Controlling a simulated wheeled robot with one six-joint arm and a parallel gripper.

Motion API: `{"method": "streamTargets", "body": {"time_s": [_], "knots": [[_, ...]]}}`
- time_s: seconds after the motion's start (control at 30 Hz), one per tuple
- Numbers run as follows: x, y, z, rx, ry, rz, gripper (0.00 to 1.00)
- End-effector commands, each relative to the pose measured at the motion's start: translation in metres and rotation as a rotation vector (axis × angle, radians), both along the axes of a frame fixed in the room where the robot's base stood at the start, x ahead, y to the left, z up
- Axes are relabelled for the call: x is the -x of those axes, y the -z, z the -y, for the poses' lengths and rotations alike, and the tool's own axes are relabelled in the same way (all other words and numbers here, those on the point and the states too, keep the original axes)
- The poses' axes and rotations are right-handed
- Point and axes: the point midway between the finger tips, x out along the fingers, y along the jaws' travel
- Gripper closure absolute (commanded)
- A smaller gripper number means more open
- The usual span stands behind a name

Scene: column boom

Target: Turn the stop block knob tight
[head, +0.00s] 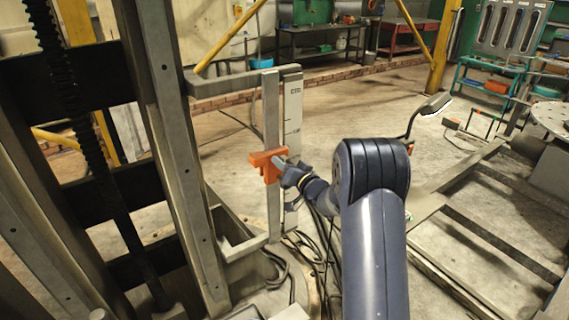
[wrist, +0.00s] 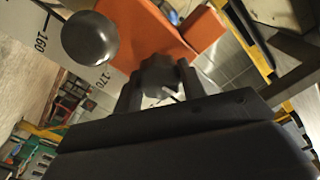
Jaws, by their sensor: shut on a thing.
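The orange stop block (head: 262,160) sits on an upright grey bar (head: 271,110) beside a scale plate (head: 292,105). In the wrist view the stop block (wrist: 150,28) fills the upper middle. My gripper (head: 287,168) reaches it from the right. In the wrist view my gripper (wrist: 160,78) is shut on a dark lobed knob (wrist: 159,72) on the near face of the block. The fingers stand on either side of the knob. How tight the knob is cannot be seen.
A dark round ball (wrist: 90,38) is close to the left of the knob in the wrist view. A steel column (head: 170,130) stands left of the bar. Cables (head: 318,255) lie on the floor below. A low steel frame (head: 480,225) lies at the right.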

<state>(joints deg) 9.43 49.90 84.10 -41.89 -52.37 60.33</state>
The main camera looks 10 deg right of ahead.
Motion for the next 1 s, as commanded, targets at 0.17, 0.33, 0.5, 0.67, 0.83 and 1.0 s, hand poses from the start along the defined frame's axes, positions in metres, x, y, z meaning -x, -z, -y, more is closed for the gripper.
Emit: {"method": "streamTargets", "body": {"time_s": [0.17, 0.33, 0.5, 0.67, 0.83, 1.0], "knots": [[0.0000, 0.0002, 0.0000, -0.038, -0.001, -0.017, 0.84], [0.0000, 0.0004, 0.0001, -0.053, -0.001, -0.023, 0.84], [0.0000, 0.0005, 0.0000, -0.054, 0.000, -0.022, 0.84], [0.0000, 0.0004, 0.0001, -0.054, 0.000, -0.022, 0.84], [0.0000, 0.0004, 0.0001, -0.053, 0.000, -0.022, 0.47], [0.0000, 0.0003, 0.0001, -0.053, 0.000, -0.022, 0.39]]}}
